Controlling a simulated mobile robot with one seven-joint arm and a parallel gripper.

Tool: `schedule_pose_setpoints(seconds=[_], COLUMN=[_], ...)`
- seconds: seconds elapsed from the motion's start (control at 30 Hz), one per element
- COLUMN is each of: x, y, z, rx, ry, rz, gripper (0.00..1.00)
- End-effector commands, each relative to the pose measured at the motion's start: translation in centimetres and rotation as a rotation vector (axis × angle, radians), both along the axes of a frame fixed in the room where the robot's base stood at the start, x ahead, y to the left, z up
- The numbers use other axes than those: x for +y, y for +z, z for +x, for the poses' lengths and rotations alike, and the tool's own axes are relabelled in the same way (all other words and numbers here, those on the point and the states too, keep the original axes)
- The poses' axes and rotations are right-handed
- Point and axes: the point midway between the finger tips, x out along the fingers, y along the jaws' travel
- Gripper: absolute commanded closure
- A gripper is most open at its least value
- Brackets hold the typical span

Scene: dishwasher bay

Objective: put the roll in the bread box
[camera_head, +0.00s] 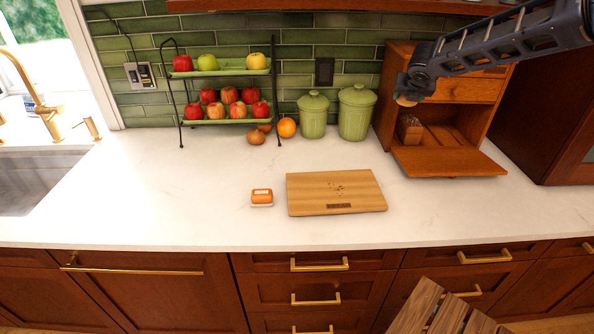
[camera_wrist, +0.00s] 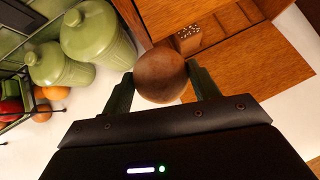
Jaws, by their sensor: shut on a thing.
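My gripper (camera_wrist: 160,88) is shut on a round brown roll (camera_wrist: 160,72), which sits between its two fingers in the wrist view. In the head view the roll (camera_head: 405,101) shows as a small tan shape under the end of my arm, in front of the bread box's left side. The wooden bread box (camera_head: 398,58) stands at the back right of the counter. Its lower door (camera_head: 450,162) is folded down flat and open. A speckled brown item (camera_head: 409,130) is inside at the left; it also shows in the wrist view (camera_wrist: 188,33).
Two green lidded canisters (camera_head: 356,115) stand just left of the bread box. A two-tier fruit rack (camera_head: 183,122), an orange (camera_head: 287,127) and onions are farther left. A cutting board (camera_head: 336,192) and a small orange-and-white package (camera_head: 262,197) lie in front.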

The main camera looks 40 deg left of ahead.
Motion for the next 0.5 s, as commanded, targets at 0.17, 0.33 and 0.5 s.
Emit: schedule_pose_setpoints(seconds=[0.17, 0.33, 0.5], x=[5.1, 8.9, 11.2], y=[-2.2, -3.5, -4.0], z=[-5.7, -11.1, -14.9], rx=[0.003, 0.003, 0.003], ry=[0.248, 0.458, 0.6], rz=[0.0, 0.003, 0.002], gripper=[0.65, 0.65, 0.65])
